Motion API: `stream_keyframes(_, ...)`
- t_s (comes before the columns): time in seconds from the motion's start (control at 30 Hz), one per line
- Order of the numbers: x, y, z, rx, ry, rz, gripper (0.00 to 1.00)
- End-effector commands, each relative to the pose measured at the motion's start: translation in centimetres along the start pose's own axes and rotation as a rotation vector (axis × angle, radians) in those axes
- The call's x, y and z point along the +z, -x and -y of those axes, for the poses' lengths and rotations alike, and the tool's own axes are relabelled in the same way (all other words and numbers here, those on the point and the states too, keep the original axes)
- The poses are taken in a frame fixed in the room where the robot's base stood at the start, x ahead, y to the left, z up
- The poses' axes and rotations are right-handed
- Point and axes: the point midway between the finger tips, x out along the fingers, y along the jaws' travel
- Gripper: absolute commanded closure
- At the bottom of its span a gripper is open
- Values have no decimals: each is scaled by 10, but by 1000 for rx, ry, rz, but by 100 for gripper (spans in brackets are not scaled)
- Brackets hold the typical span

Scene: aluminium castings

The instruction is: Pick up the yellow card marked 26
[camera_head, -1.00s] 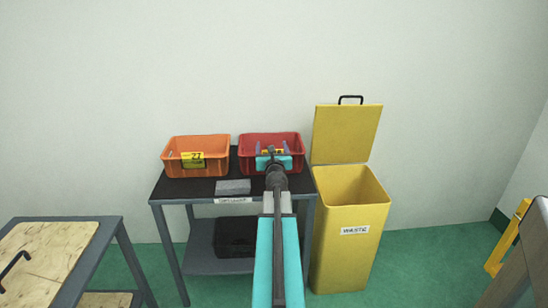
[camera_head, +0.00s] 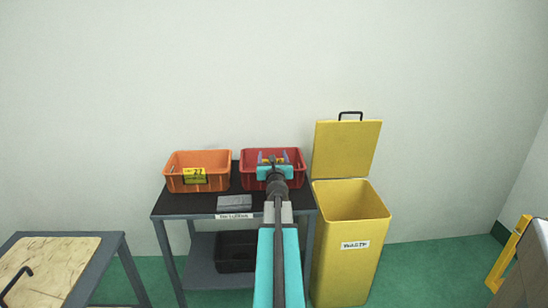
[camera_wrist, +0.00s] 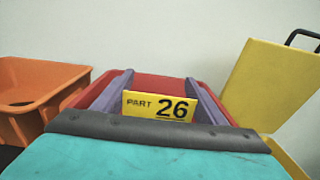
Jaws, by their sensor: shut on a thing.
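The yellow card marked "PART 26" (camera_wrist: 158,106) stands upright between the two grey-purple fingers of my gripper (camera_wrist: 158,80) in the wrist view. My gripper is shut on it. In the head view my gripper (camera_head: 273,160) is at the red bin (camera_head: 246,178), in front of its upper part. The card is only a small yellow patch there, mostly hidden by my wrist. The red bin also shows behind the card in the wrist view (camera_wrist: 97,92). I cannot tell whether the card touches the bin.
An orange bin (camera_head: 215,181) with a yellow card marked 27 (camera_head: 195,175) stands left on the dark-topped table (camera_head: 178,203). A grey block (camera_head: 234,203) lies in front. A yellow waste bin (camera_head: 342,270) with its lid up stands right. A wood-topped table (camera_head: 50,262) is lower left.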

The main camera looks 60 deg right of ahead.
Motion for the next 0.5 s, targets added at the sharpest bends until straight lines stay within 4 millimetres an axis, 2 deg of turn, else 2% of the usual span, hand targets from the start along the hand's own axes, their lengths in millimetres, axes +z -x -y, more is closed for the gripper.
stream_keyframes(0.03, 11, 0, 0, 0, 0, 0, 55)
stream_keyframes(0.1, 19, 0, 0, 0, 0, 0, 55)
stream_keyframes(0.5, 59, 0, 0, 0, 1, 0, 55)
